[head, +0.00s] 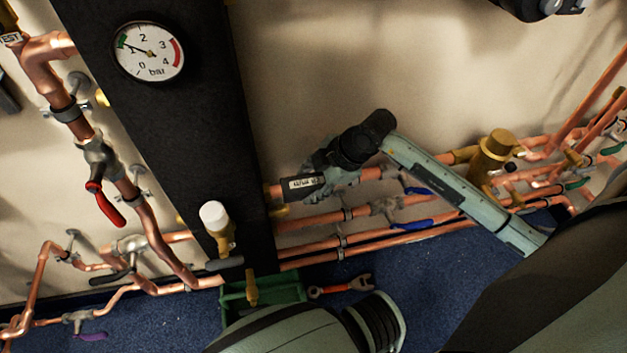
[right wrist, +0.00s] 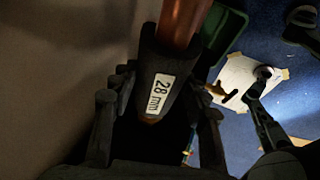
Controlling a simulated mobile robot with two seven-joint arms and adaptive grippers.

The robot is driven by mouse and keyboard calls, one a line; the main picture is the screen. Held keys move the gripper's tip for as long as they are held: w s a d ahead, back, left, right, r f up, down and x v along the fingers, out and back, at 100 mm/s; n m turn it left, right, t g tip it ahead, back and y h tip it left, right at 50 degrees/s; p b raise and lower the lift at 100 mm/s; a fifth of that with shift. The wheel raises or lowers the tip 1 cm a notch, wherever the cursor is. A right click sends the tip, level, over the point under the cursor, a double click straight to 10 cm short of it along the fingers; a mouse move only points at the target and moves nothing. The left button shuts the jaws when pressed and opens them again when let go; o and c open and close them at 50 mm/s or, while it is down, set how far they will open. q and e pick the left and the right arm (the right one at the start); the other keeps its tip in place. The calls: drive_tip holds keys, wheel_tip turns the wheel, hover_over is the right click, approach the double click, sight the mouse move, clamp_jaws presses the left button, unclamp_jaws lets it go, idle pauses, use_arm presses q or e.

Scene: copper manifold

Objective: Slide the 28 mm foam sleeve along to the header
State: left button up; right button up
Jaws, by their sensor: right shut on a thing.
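The black foam sleeve (head: 303,185) sits around a copper pipe in the head view. Its white label reads "28 mm" in the right wrist view (right wrist: 161,93). My right gripper (head: 325,178) is shut on the sleeve, with fingers on both sides of it in the right wrist view (right wrist: 160,125). The wide black upright column (head: 170,130), possibly the header, stands left of the sleeve. A short bare piece of copper pipe (head: 274,190) shows between them. My left gripper is not in view.
A pressure gauge (head: 149,51) is on the column. Pipes with a blue-handled valve (head: 408,224) run just below the sleeve. A brass fitting (head: 493,155) stands to the right. A green crate (head: 262,298) and a wrench (head: 340,287) are on the blue floor.

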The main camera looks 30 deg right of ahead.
drive_tip(key=shift+w+a, duration=0.1)
drive_tip(key=shift+a, duration=0.15)
drive_tip(key=shift+a, duration=0.4)
drive_tip(key=shift+w+a, duration=0.15)
drive_tip(key=shift+a, duration=0.15)
drive_tip(key=o, duration=1.2)
drive_tip(key=v, duration=1.2)
